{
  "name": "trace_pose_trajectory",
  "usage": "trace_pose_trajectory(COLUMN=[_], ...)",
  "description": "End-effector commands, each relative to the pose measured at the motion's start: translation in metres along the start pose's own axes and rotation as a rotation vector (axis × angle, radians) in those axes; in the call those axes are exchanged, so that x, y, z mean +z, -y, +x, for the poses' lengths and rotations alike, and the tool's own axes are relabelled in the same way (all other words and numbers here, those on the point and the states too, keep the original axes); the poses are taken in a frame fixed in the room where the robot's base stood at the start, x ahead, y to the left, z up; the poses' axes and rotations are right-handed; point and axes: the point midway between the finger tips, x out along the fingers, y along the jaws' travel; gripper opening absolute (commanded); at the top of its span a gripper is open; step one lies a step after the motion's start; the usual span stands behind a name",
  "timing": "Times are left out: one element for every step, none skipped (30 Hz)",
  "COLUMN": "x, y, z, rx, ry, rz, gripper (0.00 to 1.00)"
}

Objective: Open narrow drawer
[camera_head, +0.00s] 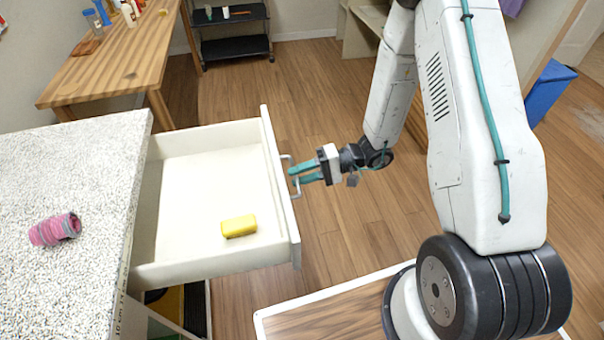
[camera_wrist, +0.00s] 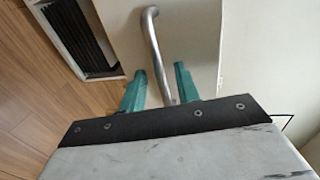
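The drawer (camera_head: 205,175) is pulled well out of the white speckled counter; its inside is pale. A yellow block, perhaps a sponge (camera_head: 239,226), lies in it near the front. A metal bar handle (camera_head: 297,191) is on the drawer's front panel (camera_head: 279,185). My gripper (camera_head: 293,176) is at the handle, on the outer side of the panel. In the wrist view the handle (camera_wrist: 157,45) passes between the two teal fingers of my gripper (camera_wrist: 159,70). The fingers stand apart, with a gap visible on the handle's left; contact on its right is unclear.
A pink and grey rolled item (camera_head: 55,229) lies on the counter (camera_head: 75,180). A wooden table (camera_head: 115,60) with bottles and a black cart (camera_head: 235,47) stand at the back. A blue bin (camera_head: 548,90) is at the right. The floor beyond the drawer is clear.

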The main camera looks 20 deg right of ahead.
Motion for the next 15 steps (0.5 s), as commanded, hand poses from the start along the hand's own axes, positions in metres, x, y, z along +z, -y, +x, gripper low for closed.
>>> trace_pose_trajectory(x=[0.0,0.0,-0.001,-0.001,-0.001,-0.001,-0.001,-0.001,-0.002,-0.002,-0.001,-0.002,-0.001,-0.001,-0.001], y=[0.0,0.0,0.0,0.0,0.0,0.0,0.0,0.0,0.0,0.0,0.0,0.0,0.0,0.0,0.0], z=[0.0,0.0,0.0,-0.001,-0.002,-0.004,-0.007,-0.01,-0.016,-0.021,-0.026,-0.034,-0.039,-0.045,-0.051], rx=[0.0,0.0,0.0,0.0,0.0,0.0,0.0,0.0,0.0,0.0,0.0,0.0,0.0,0.0,0.0], ry=[-0.001,-0.001,-0.001,-0.002,-0.002,-0.003,-0.003,-0.004,-0.006,-0.006,-0.006,-0.006,-0.006,-0.007,-0.005], rz=[0.0,-0.001,-0.001,-0.001,-0.001,-0.001,-0.001,-0.001,-0.001,-0.002,-0.002,-0.002,-0.002,-0.002,-0.001], gripper=[0.32,0.32,0.32,0.32,0.32,0.32,0.32,0.32,0.32,0.32,0.32,0.32,0.32,0.32,0.32])
